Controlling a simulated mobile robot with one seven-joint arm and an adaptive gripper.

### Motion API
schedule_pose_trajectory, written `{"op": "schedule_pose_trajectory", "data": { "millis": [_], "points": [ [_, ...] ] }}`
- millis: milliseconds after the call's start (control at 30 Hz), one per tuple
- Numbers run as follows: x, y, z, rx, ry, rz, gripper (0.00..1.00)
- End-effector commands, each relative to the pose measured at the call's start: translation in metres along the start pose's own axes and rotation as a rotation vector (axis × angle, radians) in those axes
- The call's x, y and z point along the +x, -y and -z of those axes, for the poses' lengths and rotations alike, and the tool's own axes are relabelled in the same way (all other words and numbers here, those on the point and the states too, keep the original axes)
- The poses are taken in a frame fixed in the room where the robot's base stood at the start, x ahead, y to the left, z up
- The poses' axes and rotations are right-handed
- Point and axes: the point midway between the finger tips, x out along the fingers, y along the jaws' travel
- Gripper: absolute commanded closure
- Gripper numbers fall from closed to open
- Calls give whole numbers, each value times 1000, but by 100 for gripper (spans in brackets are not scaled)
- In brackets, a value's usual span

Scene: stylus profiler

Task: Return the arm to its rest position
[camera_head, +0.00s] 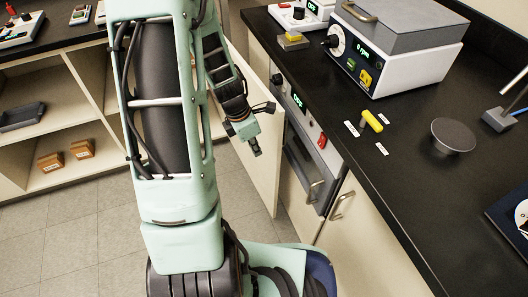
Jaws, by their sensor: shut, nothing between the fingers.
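My pale green arm rises from the bottom of the picture and fills much of the left-centre. Behind the thick near link, a thinner part of the arm slants down to my gripper (255,148). My gripper hangs small and dark, pointing down, in front of the pale cabinet side and left of the black counter's edge. It is shut and empty, apart from the things on the counter. The near link hides part of the arm and the room behind it.
The black counter (425,190) holds a white-and-grey instrument (395,70), a yellow-handled piece (372,121) and a round grey disc (453,135). Shelves (75,110) with small boxes stand left. The tiled floor (70,235) is clear.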

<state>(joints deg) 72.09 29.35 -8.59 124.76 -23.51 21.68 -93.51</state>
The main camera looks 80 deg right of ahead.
Motion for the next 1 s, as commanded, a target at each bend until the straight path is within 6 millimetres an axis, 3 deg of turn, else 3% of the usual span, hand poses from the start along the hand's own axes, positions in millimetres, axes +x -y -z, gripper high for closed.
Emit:
{"op": "schedule_pose_trajectory", "data": {
  "millis": [33,100,300,767,867,1000],
  "points": [
    [-18,-1,-1,1,0,-4,100],
    [-33,0,-1,-1,0,-3,100],
    [-64,0,0,-1,0,-1,100],
    [-78,-1,0,1,2,-2,100],
    [-94,-14,-4,23,23,-18,100],
    [-146,-51,-15,111,84,-74,100]
  ]
}}
